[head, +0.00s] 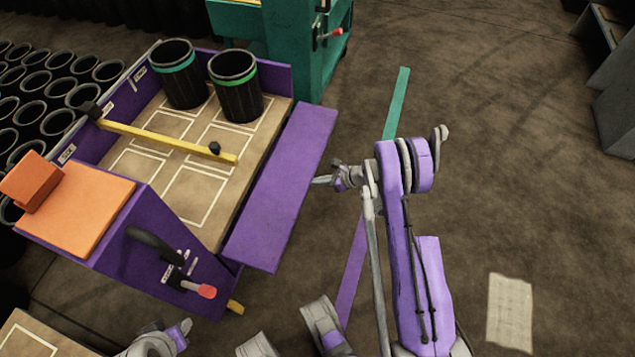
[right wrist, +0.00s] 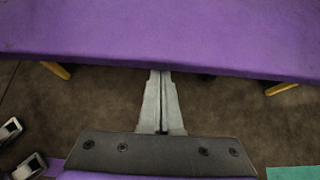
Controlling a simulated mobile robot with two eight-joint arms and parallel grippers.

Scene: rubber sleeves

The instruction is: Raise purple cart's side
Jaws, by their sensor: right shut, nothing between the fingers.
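The purple cart (head: 140,195) stands at the left of the head view. Its long purple side panel (head: 285,190) is folded outward along the cart's right edge, leaving that side of the tan deck open. It also spans the top of the right wrist view (right wrist: 160,35). My right gripper (head: 317,181) is just right of the panel's outer edge, fingers shut and empty. In the right wrist view its fingertips (right wrist: 160,73) meet the panel's edge; I cannot tell if they touch or reach beneath it. My left gripper (head: 184,332) is low at the bottom edge, its jaws unclear.
On the deck stand two black sleeves (head: 236,88) with green bands, and a yellow bar (head: 165,140) crosses it. A red-tipped lever (head: 206,291) is on the cart's near end. A green cart (head: 290,45) stands behind.

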